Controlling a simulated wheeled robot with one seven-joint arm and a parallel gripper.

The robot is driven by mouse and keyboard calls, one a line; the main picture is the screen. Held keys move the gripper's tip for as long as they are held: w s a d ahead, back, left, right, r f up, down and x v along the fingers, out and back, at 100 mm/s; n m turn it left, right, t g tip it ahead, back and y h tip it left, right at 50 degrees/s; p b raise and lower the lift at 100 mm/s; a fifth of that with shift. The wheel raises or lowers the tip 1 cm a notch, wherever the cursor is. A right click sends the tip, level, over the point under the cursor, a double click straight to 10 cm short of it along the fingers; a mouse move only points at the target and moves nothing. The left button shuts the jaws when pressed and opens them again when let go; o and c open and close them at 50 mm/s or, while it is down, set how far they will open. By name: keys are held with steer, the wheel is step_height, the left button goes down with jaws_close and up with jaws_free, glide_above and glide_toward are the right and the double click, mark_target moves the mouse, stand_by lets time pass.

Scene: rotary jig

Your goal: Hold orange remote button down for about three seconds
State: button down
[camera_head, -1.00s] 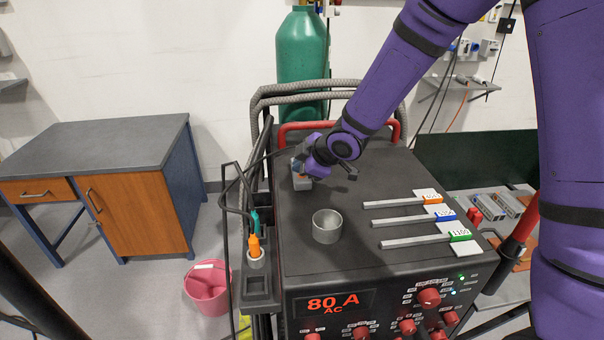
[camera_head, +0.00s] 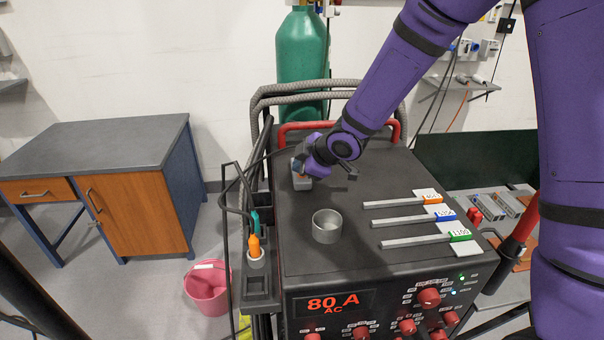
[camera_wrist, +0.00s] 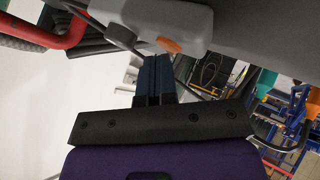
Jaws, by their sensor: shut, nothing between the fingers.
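The remote (camera_head: 301,184) is a small grey box at the back left of the black machine's top. In the wrist view the grey remote (camera_wrist: 185,20) fills the top, with its orange button (camera_wrist: 170,45) on the near face. My gripper (camera_head: 297,166) is over the remote in the head view. In the wrist view my gripper's (camera_wrist: 155,60) dark fingers are shut together and empty, with their tips right at the button's edge. I cannot tell whether the tips press the button. In the head view the button is mostly hidden by my gripper.
A grey cup (camera_head: 327,226) and several grey rods with coloured tags (camera_head: 446,215) lie on the machine top (camera_head: 345,280). A red rail (camera_head: 290,130) and grey hoses (camera_head: 265,95) run behind the remote. A holder with an orange-handled tool (camera_head: 255,248) is at the left edge.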

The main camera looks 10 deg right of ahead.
steer(key=shift+r, duration=0.8)
steer(key=shift+r, duration=0.1)
steer(key=shift+r, duration=2.4)
